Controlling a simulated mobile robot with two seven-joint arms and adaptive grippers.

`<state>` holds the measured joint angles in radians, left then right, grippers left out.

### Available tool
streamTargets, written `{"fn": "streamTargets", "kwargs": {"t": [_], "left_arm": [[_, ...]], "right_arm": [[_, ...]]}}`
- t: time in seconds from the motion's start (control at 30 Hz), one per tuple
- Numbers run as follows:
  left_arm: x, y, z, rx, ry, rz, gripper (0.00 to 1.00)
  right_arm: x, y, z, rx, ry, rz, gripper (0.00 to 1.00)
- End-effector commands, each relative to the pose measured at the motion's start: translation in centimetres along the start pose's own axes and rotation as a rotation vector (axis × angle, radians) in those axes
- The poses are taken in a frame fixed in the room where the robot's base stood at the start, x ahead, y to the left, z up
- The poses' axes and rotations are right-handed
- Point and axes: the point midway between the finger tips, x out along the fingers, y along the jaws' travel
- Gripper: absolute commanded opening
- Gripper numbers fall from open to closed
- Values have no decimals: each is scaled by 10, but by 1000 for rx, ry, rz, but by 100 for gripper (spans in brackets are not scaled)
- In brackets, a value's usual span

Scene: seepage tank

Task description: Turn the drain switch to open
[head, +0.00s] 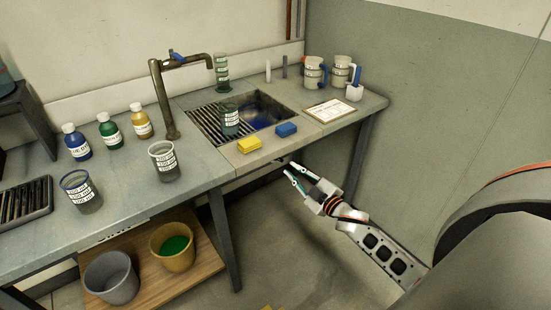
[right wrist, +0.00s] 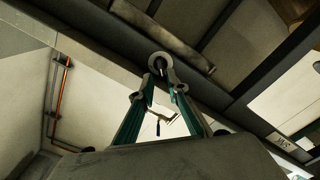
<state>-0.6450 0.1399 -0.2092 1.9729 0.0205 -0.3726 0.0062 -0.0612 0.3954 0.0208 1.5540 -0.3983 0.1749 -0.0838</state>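The right wrist view looks up at the underside of the counter. A small round grey fitting with a dark centre (right wrist: 160,63), probably the drain switch, sits there just beyond my fingertips. Whether its setting is open or closed cannot be told. My right gripper (right wrist: 166,88) has its two teal fingers apart with nothing held between them; the fitting is at or just past the tips, and contact is unclear. In the head view my right gripper (head: 294,170) is below the counter's front edge, under the sink (head: 262,110). The fitting is not clear in the head view. My left gripper is out of view.
Buckets (head: 110,278) stand on a low wooden shelf. The floor below the gripper is clear.

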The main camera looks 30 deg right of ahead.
Motion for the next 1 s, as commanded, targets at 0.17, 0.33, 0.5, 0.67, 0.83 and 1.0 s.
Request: {"fn": "streamTargets", "kwargs": {"t": [0.17, 0.33, 0.5, 0.67, 0.83, 1.0], "left_arm": [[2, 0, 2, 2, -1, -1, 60], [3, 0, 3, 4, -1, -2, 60], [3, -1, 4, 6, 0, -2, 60], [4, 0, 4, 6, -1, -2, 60], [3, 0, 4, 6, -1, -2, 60], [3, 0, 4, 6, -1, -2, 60]], "right_arm": [[27, -1, 0, 0, 1, 1, 15], [51, -2, 0, 1, 0, 0, 15], [66, -2, 0, 2, 0, -1, 15], [70, -2, 0, 2, 0, -2, 15], [70, -2, 0, 2, 0, -1, 15], [70, -2, -1, 2, 0, -1, 0]]}}
